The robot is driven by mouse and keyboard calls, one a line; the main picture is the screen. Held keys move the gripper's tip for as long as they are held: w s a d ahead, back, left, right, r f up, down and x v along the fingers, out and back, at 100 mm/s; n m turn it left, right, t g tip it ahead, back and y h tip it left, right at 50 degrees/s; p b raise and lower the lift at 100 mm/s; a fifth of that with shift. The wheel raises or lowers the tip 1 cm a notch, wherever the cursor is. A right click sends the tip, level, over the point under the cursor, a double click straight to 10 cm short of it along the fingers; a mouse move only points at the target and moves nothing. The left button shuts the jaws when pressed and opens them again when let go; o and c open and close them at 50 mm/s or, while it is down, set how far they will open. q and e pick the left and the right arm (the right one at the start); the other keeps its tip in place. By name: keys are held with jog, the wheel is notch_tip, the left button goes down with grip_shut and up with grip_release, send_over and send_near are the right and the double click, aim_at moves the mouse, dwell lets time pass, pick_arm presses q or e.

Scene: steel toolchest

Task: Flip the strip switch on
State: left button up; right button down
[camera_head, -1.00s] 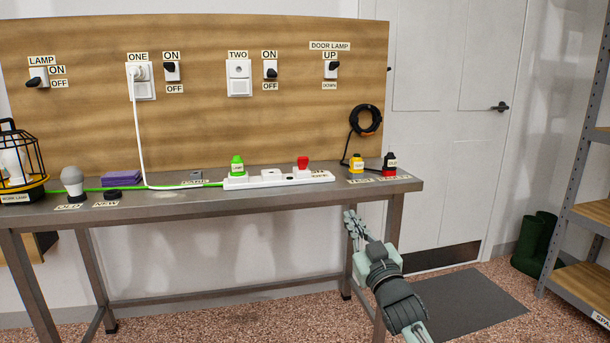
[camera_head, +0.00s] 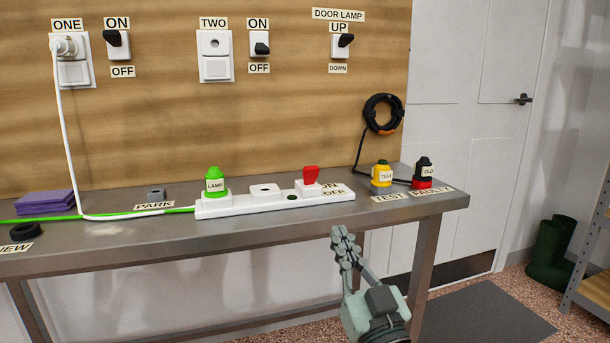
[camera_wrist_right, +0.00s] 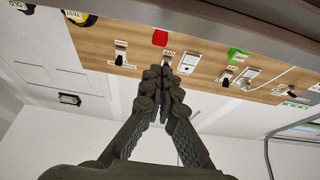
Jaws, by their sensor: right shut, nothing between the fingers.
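The white power strip (camera_head: 230,207) lies on the steel bench, with a red switch (camera_head: 311,174) near its right end. Small ON and OFF labels sit beside the switch. The red switch stands up from the strip; I cannot tell clearly which way it leans. A red part also shows at the top of the right wrist view (camera_wrist_right: 160,37). My right gripper (camera_head: 341,234) is shut and empty, in front of the bench's front edge, below and right of the switch in the picture, apart from it. Its closed fingers (camera_wrist_right: 166,72) fill the wrist view's middle. My left gripper is not in view.
A green LAMP plug (camera_head: 214,185) sits in the strip's left end. A yellow TEST plug (camera_head: 382,174) and a black-and-red OLD plug (camera_head: 423,172) stand right of it. The bench's front edge (camera_head: 220,243) lies between my gripper and the strip. Wall switches hang behind.

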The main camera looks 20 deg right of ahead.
aim_at(311, 172)
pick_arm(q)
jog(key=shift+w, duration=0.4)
pick_arm(e)
jog(key=shift+w, duration=0.35)
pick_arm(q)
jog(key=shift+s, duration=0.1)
pick_arm(e)
jog(key=shift+s, duration=0.1)
jog(key=shift+r, duration=0.1)
pick_arm(q)
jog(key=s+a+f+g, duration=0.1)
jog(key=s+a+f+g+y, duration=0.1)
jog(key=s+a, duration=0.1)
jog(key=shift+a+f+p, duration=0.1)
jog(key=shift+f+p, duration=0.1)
jog(key=shift+p, duration=0.2)
pick_arm(e)
jog(key=x, duration=1.4)
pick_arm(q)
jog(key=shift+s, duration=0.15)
